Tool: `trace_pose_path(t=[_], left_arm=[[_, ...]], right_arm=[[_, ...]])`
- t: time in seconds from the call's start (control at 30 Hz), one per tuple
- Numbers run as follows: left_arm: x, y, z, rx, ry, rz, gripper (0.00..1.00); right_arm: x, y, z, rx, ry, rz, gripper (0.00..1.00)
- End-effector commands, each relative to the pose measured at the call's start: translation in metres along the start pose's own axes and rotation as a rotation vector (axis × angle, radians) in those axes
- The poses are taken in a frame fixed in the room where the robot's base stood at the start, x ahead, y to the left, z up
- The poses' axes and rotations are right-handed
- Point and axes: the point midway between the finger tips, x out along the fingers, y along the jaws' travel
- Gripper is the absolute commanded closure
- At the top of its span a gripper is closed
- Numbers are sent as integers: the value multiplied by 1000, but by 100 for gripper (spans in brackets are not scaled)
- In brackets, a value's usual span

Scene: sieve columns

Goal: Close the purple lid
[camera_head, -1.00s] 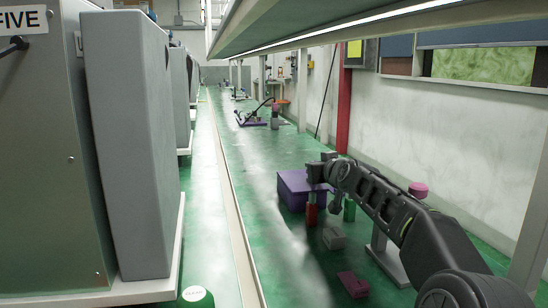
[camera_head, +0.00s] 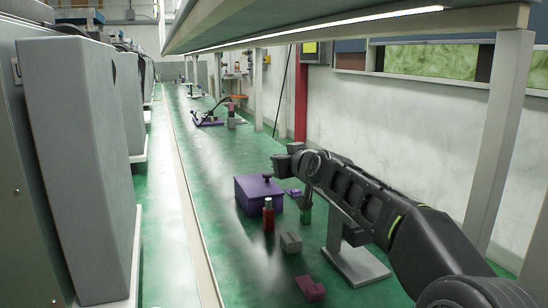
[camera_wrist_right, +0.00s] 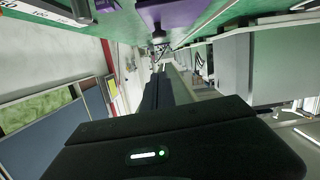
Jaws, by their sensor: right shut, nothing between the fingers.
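A purple box (camera_head: 246,207) stands on the green bench in the head view. Its purple lid (camera_head: 250,186) lies on top with a dark purple knob (camera_head: 267,178); I cannot tell whether a gap is left under it. The purple surface (camera_wrist_right: 185,14) and the knob (camera_wrist_right: 159,34) also show at the top of the right wrist view. My right gripper (camera_head: 284,163) is shut and empty, a little above and to the right of the knob, apart from it in the picture. Its fingertips are hard to make out. My left gripper is not in view.
A red bottle (camera_head: 268,217) stands in front of the box, and a green one (camera_head: 306,210) to its right. A grey block (camera_head: 291,242) and a maroon block (camera_head: 310,287) lie nearer. A grey stand (camera_head: 356,264) is under my right arm. A shelf overhangs the bench.

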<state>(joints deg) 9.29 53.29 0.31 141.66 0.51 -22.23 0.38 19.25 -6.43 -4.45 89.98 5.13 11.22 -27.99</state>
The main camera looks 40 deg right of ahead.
Motion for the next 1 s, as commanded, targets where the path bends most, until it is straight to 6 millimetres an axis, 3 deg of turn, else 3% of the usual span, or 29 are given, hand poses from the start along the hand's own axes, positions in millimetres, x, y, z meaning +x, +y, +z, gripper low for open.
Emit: trace_pose_path(t=[0.13,0.37,0.77,1.0], left_arm=[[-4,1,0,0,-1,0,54],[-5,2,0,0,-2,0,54],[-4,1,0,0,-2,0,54],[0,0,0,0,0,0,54]], right_arm=[[-25,1,-2,1,2,1,100],[-36,1,0,0,-1,0,100],[-32,1,0,1,0,0,100],[-6,0,2,0,-1,0,100]])
